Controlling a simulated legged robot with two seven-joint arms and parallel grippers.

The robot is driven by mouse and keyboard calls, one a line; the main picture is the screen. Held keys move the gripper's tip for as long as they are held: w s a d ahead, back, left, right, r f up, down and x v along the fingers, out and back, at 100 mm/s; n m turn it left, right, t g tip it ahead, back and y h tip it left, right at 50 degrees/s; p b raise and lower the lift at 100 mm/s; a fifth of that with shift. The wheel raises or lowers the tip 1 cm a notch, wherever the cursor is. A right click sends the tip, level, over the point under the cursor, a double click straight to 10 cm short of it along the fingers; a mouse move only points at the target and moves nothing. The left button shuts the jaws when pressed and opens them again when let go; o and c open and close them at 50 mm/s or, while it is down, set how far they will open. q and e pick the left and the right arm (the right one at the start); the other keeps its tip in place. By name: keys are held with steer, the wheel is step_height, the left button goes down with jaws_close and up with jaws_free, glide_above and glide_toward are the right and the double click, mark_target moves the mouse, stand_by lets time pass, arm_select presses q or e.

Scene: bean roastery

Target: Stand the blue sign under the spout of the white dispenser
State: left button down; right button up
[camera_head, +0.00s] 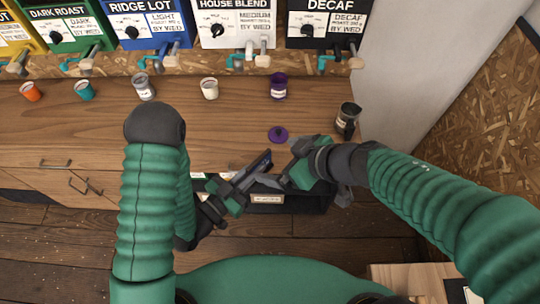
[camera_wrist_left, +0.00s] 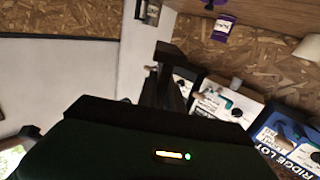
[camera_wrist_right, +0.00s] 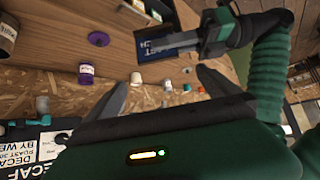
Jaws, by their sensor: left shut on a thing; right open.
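The blue sign (camera_head: 260,160) is a dark blue panel with pale lettering, tilted in the air in front of the counter. It also shows in the right wrist view (camera_wrist_right: 168,45). My left gripper (camera_head: 248,178) is shut on it. The white dispenser (camera_head: 236,15), labelled HOUSE BLEND, stands at the back; its spout (camera_head: 248,57) points down over the counter. It also shows in the left wrist view (camera_wrist_left: 222,106). My right gripper (camera_head: 298,182) is open and empty, close to the right of the sign. In the left wrist view the sign is hard to make out.
A white cup (camera_head: 209,88) stands left of the white spout, a purple cup (camera_head: 278,86) to its right. A purple lid (camera_head: 278,134) lies nearer on the counter. A dark canister (camera_head: 347,118) stands at the right. A black bin (camera_head: 285,200) is below the grippers.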

mark_target(260, 160)
arm_select(q)
steer(key=shift+w+a, duration=0.1)
arm_select(e)
steer(key=x, duration=0.9)
steer(key=shift+w+a+f, duration=0.15)
steer(key=shift+a+f, duration=0.05)
steer(key=shift+a, duration=0.05)
steer(key=shift+d, duration=0.1)
steer(key=c, duration=1.1)
arm_select(q)
steer(key=c, duration=1.9)
jaws_free()
arm_select(e)
steer(key=shift+c, duration=1.1)
arm_select(q)
steer(key=o, duration=0.5)
